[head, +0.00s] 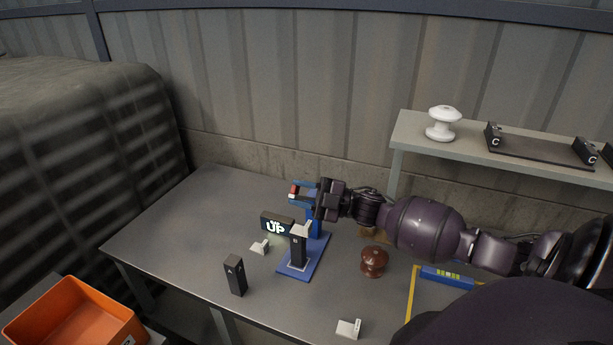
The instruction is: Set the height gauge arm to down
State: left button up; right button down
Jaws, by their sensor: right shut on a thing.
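The height gauge has a blue base (303,262) and a blue upright on the table. Its blue arm (301,195) with a red end (294,189) shows near the top of the upright, raised above the base. My right gripper (314,199) reaches in from the right and is shut on the gauge arm; its fingers are partly hidden. A dark sign (277,225) reading "UP" stands beside the gauge. A dark block (299,245) with a pale top stands on the blue base. My left gripper is not in view.
A brown insulator (374,262) stands right of the gauge. A shelf (411,132) at the back right holds a white insulator (442,124). An orange bin (75,315) is at lower left. The table's left part is clear.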

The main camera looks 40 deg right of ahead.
jog(key=s+a+f+n+g+h+b, duration=0.1)
jog(key=a+f+n+g+b, duration=0.1)
jog(key=f+n, duration=0.5)
notch_tip(320, 180, down, 3)
jog(key=shift+s+a+r+n+g+b, duration=0.1)
jog(key=shift+s+a+n+g+b, duration=0.4)
jog(key=shift+a, duration=0.4)
jog(key=shift+w, duration=0.1)
jog(key=c, duration=1)
grip_release()
jog(key=shift+o, duration=0.2)
